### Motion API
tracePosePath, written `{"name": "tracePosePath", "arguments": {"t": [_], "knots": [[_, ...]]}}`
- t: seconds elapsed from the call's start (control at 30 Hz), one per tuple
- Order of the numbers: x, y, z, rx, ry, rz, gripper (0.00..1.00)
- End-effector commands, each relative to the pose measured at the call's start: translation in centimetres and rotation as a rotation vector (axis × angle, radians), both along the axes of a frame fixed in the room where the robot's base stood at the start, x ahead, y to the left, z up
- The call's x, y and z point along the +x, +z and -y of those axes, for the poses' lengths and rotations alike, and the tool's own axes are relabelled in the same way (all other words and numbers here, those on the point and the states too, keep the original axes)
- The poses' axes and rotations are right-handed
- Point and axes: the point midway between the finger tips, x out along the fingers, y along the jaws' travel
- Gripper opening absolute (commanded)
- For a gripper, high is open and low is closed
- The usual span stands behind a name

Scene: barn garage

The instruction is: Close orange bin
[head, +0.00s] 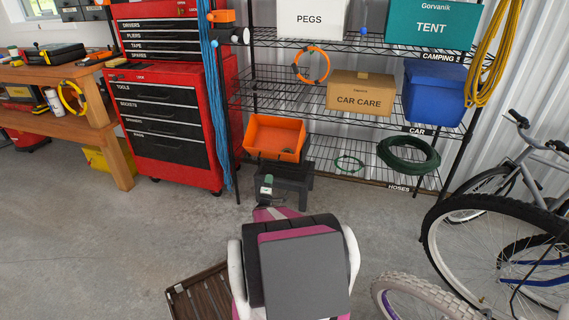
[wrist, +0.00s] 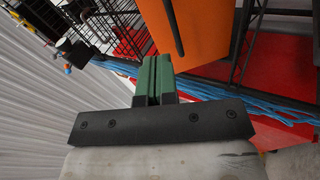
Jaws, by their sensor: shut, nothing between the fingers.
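The orange bin (head: 274,155) sits on a low dark stand in front of the wire shelving in the head view. Its top is open and I see into its inside; I cannot make out a separate lid. My gripper (head: 267,181) is just in front of the bin, low and near its front. In the wrist view my green-tipped gripper (wrist: 155,77) is shut and empty. A large orange surface (wrist: 205,32), part of the bin, is close beyond the fingertips. I cannot tell whether they touch it.
A red tool chest (head: 180,125) stands to the left, with blue rope (head: 213,110) hanging beside it. Wire shelves hold a car care box (head: 358,93) and a blue bin (head: 433,93). Bicycles (head: 500,240) stand at the right. A brown slatted crate (head: 200,296) lies near my base. The left floor is clear.

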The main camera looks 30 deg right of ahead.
Motion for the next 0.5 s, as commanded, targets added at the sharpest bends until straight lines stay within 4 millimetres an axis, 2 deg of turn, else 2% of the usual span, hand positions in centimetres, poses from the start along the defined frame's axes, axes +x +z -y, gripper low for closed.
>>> {"name": "tracePosePath", "arguments": {"t": [0.03, 0.1, 0.23, 0.5], "knots": [[-0.6, -0.8, 0.8, -0.044, -0.046, 0.015, 0.0], [-1.6, -1.1, 1.4, -0.096, -0.102, 0.032, 0.0], [-2.7, -1.3, 1.9, -0.147, -0.155, 0.049, 0.0], [-1.6, 0.5, 3.5, -0.156, -0.164, 0.053, 0.0]]}}
